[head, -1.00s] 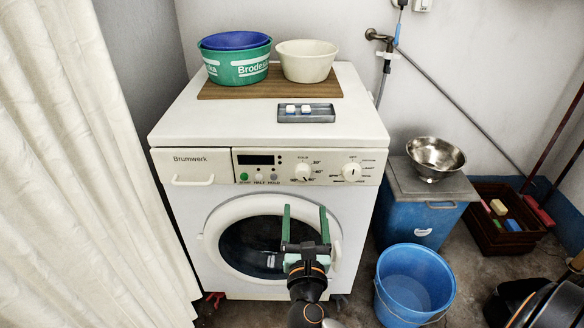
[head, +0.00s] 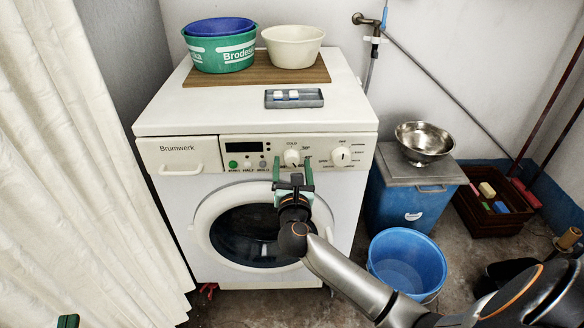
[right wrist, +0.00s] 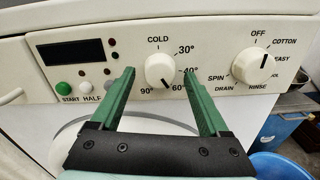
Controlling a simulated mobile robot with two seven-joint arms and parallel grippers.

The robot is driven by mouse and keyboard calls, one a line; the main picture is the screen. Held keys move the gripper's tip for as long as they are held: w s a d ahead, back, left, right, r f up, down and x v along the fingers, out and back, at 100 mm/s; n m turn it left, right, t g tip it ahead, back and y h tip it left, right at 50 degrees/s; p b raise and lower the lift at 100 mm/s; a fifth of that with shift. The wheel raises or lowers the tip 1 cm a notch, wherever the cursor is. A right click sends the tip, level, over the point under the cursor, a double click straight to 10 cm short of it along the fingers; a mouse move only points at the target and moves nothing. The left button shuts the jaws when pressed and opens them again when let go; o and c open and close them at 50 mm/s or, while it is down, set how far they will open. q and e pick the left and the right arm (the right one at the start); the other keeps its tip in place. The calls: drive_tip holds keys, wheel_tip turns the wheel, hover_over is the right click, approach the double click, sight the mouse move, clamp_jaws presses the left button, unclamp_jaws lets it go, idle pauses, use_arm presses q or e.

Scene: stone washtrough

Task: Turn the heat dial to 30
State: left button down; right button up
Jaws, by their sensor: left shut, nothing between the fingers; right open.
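The heat dial (head: 292,158) is a round white knob on the washing machine's panel. In the right wrist view the heat dial (right wrist: 159,68) has COLD above, 30 upper right, 40 right, 60 lower right and 90 lower left. Its dark mark points to the lower right, towards 60. My right gripper (head: 292,166) is open, its green fingers apart below and on either side of the dial in the picture; in the right wrist view the gripper (right wrist: 160,74) frames it. I cannot tell whether they touch. My left gripper (head: 68,321) shows only as a shut green tip at the bottom left.
The program dial (head: 340,155) is right of the heat dial; a display (right wrist: 70,52) and buttons are left. Basins (head: 225,55) and a soap tray (head: 294,98) stand on top. A blue bucket (head: 408,262) stands right of the machine, a curtain (head: 80,180) hangs left.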

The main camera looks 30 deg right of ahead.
drive_tip(key=shift+c, duration=0.2)
clamp_jaws()
idle(0.5)
